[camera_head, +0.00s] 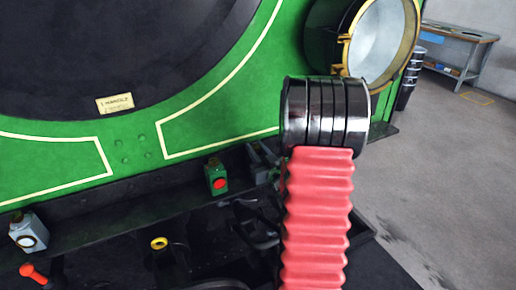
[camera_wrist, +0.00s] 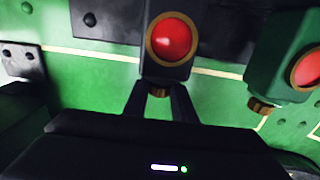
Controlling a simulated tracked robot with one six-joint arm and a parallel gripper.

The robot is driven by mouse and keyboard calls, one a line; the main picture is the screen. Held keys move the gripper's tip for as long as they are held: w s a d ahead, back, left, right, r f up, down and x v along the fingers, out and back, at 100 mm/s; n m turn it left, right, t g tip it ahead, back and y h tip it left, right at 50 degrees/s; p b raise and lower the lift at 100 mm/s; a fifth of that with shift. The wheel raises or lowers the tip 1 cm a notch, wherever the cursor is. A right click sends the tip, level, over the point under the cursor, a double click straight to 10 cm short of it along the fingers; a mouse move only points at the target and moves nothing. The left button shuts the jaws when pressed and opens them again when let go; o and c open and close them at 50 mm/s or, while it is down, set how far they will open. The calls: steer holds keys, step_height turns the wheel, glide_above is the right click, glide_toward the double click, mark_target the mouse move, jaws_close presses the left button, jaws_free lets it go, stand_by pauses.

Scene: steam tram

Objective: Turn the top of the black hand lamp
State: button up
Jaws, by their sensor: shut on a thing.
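The black hand lamp (camera_wrist: 180,71) is near the top middle of the wrist view, with a round red lens in a brass ring facing the camera. It appears upside down there, its small brass top (camera_wrist: 158,91) pointing down. My gripper (camera_wrist: 160,93) has its two dark fingers on either side of this brass top, shut on it. In the head view my red-sleeved arm and its black end joint hide most of the area around the lamp, so the grip cannot be seen clearly there.
A green lamp with a red lens (camera_head: 216,178) stands close by; it also shows in the wrist view (camera_wrist: 278,65). A grey lamp with a white lens (camera_head: 28,232) stands far left. The green tram front (camera_head: 225,95) rises behind, with a large brass-rimmed headlamp (camera_head: 388,45) at upper right.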

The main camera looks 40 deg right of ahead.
steer(key=shift+w+a+m+g+h, duration=0.1)
steer(key=shift+m+g+h, duration=0.8)
steer(key=shift+h, duration=0.5)
steer(key=shift+m+g+h, duration=0.6)
steer(key=shift+m+h, duration=0.5)
steer(key=shift+h, duration=0.3)
steer(key=shift+m+g+h, duration=0.5)
steer(key=shift+h, duration=0.1)
steer(key=shift+m+g+h, duration=0.3)
steer(key=shift+g, duration=0.1)
steer(key=o, duration=1.1)
